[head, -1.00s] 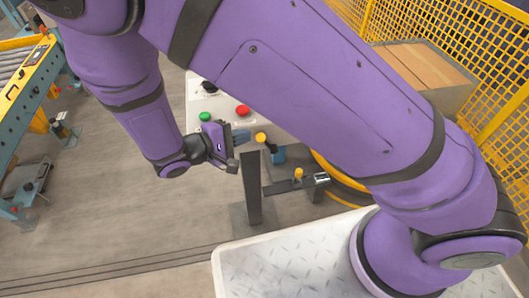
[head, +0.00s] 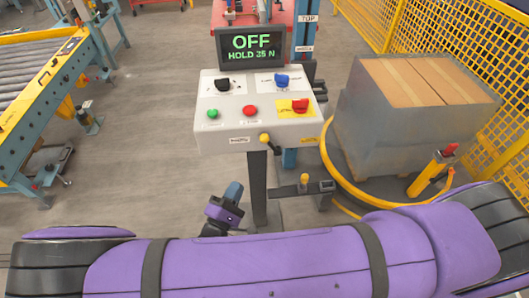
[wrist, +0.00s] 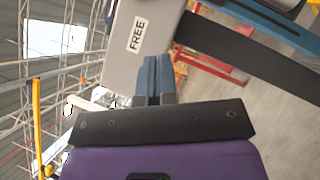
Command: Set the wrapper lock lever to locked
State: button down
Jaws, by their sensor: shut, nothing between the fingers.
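A lever with a yellow knob (head: 265,137) is at the front edge of the white control console (head: 205,140). It stands between two small labels, too small to read in the head view. In the wrist view, a FREE label (wrist: 137,33) shows on a pale panel, with no lever visible beside it. My gripper (head: 233,191) is below and left of the knob, in front of the console and apart from the lever. Its blue fingers (wrist: 156,78) are together and empty, pointing toward the console. A second yellow knob (head: 304,178) is on a low bar to the right.
A screen (head: 252,46) above the console reads OFF, HOLD 35 N. The console carries green, red, black and blue controls. A wrapped carton load (head: 400,125) stands right inside a yellow ring, by a yellow mesh fence (head: 390,30). A roller conveyor (head: 45,90) is left; floor between is free.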

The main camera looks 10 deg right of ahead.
aim_at(270, 145)
jog(key=shift+f, duration=0.1)
dwell(0.3)
jog(key=x, duration=1)
jog(key=shift+w, duration=0.15)
jog(key=shift+w+d+r, duration=0.1)
jog(key=shift+d+r, duration=0.4)
jog(key=shift+d, duration=0.35)
jog(key=shift+w+d+r, duration=0.15)
jog(key=shift+d+r, duration=0.35)
jog(key=shift+d, duration=0.35)
jog(key=shift+a, duration=0.1)
jog(key=shift+r, duration=0.1)
